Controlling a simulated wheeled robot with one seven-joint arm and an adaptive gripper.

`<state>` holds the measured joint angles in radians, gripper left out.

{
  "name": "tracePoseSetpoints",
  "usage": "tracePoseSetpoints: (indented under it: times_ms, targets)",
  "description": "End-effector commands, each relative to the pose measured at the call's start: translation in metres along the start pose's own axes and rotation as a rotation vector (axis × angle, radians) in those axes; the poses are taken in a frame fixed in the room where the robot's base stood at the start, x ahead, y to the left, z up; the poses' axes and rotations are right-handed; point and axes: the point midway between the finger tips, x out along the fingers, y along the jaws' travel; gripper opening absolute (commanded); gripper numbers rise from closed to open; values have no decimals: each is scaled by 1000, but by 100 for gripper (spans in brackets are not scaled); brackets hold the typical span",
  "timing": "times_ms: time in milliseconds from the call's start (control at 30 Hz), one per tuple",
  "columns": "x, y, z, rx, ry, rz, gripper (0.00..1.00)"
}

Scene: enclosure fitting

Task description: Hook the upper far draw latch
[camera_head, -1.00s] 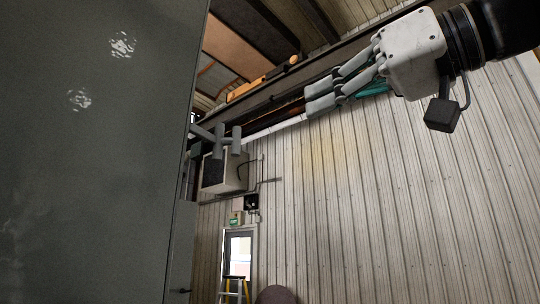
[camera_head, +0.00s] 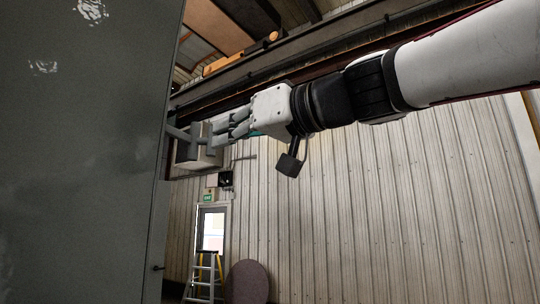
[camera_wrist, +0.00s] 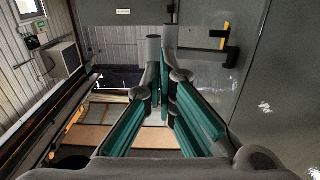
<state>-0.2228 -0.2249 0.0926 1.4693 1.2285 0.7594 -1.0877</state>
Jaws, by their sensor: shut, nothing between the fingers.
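The grey enclosure panel (camera_head: 80,170) fills the left of the head view; its face is also at the right of the wrist view (camera_wrist: 285,75). The fingers partly hide the latch.
A wall-mounted box unit (camera_head: 200,150) is behind the gripper. A stepladder (camera_head: 207,275) stands by the door far below. The space right of the panel is open.

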Motion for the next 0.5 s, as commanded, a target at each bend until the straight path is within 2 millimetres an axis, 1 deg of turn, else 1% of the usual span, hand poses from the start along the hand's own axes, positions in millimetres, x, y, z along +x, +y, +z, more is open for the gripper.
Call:
tracePoseSetpoints:
  times_ms: [33, 167, 500]
  targets:
    - [4, 0, 0, 2, -1, 0, 0]
    - [8, 0, 0, 1, 1, 1, 0]
    - [8, 1, 0, 0, 1, 0, 0]
